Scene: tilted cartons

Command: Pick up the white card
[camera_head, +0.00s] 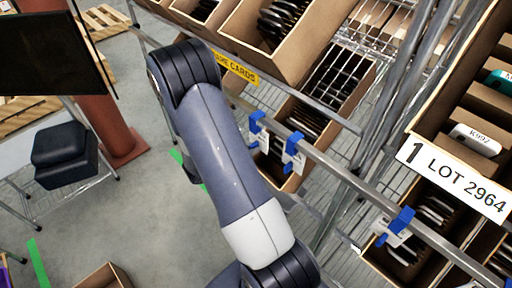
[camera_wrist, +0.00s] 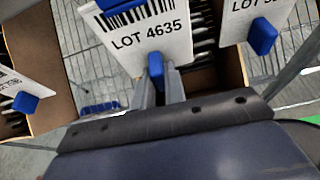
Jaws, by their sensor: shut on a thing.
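The white card (camera_wrist: 150,42) with a barcode and "LOT 4635" fills the upper middle of the wrist view, tilted. One blue clip (camera_wrist: 118,5) is at its top, and another blue clip (camera_wrist: 155,66) is at its lower edge. My gripper (camera_wrist: 158,82) is shut on this lower clip, one grey finger on each side. The card's top is cut off by the frame. In the head view my gripper is hidden behind my arm, and I cannot tell which small card there is this one.
Other white cards with blue clips hang at the right (camera_wrist: 252,14) and left (camera_wrist: 20,82) of the wrist view. Cartons (camera_wrist: 40,50) of dark items stand close behind. In the head view a metal rail (camera_head: 345,178) and wire shelves border my arm. Open floor (camera_head: 160,230) lies left.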

